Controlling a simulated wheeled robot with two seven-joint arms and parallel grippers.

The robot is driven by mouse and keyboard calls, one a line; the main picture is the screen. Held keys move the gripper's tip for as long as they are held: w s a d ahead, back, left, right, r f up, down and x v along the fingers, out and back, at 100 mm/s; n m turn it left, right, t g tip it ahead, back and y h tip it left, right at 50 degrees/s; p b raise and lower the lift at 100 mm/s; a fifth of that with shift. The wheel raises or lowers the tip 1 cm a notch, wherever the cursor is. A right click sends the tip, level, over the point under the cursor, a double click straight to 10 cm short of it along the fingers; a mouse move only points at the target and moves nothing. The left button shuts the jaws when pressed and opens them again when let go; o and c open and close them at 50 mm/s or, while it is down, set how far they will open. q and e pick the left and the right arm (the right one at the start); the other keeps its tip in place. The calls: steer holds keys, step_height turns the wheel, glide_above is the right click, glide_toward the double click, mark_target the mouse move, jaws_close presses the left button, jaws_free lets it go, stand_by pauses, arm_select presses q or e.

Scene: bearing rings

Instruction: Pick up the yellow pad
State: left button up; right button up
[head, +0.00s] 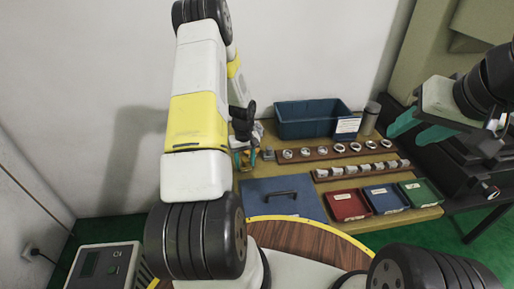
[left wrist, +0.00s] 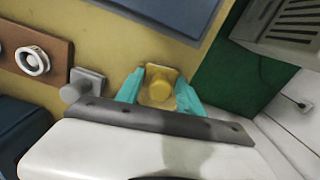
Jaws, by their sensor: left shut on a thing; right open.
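The yellow pad (left wrist: 158,88) is a squarish plate with a round knob on it. In the left wrist view it sits between the teal fingers of my left gripper (left wrist: 159,94), which is shut on it. In the head view my left gripper (head: 245,158) is at the left end of the table, and the pad is mostly hidden there. I cannot tell whether the pad is touching the table. My right gripper (head: 408,124), with teal fingers, is open and empty above the table's right side.
A grey pad (left wrist: 88,84) is beside the yellow one. A wooden strip holds several bearing rings (head: 323,150). A blue bin (head: 299,116) stands behind. A blue panel with a handle (head: 264,203) and red (head: 347,205), blue (head: 386,199) and green (head: 421,193) trays are in front.

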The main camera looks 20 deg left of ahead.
mark_target(245, 158)
arm_select(q)
steer(key=shift+r, duration=0.1)
step_height(245, 158, up, 4)
steer(key=shift+f, duration=0.15)
steer(key=s+d, duration=0.1)
steer(key=d, duration=0.4)
steer(key=s+d, duration=0.2)
steer(key=d, duration=0.3)
steer(key=s+d+r, duration=0.1)
steer(key=s+d, duration=0.1)
steer(key=d, duration=0.3)
steer(key=shift+s, duration=0.25)
steer(key=o, duration=0.7)
steer(key=c, duration=0.5)
